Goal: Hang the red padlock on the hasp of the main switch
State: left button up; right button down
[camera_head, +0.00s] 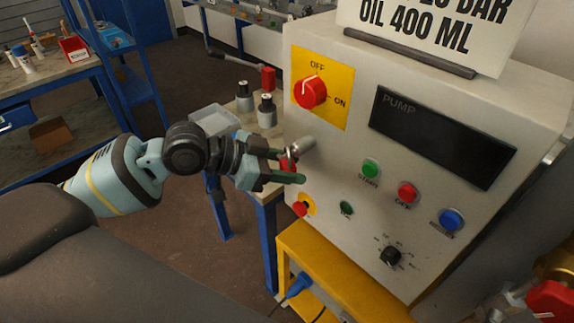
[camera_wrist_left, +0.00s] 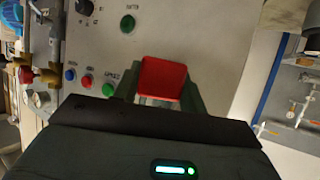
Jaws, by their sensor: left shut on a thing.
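The main switch (camera_head: 310,92) is a red knob on a yellow plate, its white mark pointing up toward OFF. Below it a grey metal piece (camera_head: 301,147), which looks like the hasp, sticks out from the panel. My left gripper (camera_head: 291,168) is shut on the red padlock (camera_head: 288,164), right beside this metal piece. The padlock's red body (camera_wrist_left: 162,79) shows between the fingers in the left wrist view, in front of the panel. The fingers partly hide the padlock in the head view. I cannot tell whether its shackle is around the hasp. My right gripper is out of view.
The pump cabinet (camera_head: 440,85) has green, red and blue buttons, a black knob (camera_head: 390,257) and a small red knob (camera_head: 299,208) just below my gripper. A yellow stand (camera_head: 310,250) is below.

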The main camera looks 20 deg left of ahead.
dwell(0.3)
pick_arm(q)
jog(key=o, duration=1.1)
jog(key=shift+c, duration=0.2)
jog(key=shift+s+a+r, duration=0.2)
jog(key=shift+s+a, duration=0.2)
jog(key=shift+a, duration=0.2)
jog(key=v, duration=0.5)
jog(key=shift+b, duration=0.3)
jog(key=shift+s+a+r, duration=0.4)
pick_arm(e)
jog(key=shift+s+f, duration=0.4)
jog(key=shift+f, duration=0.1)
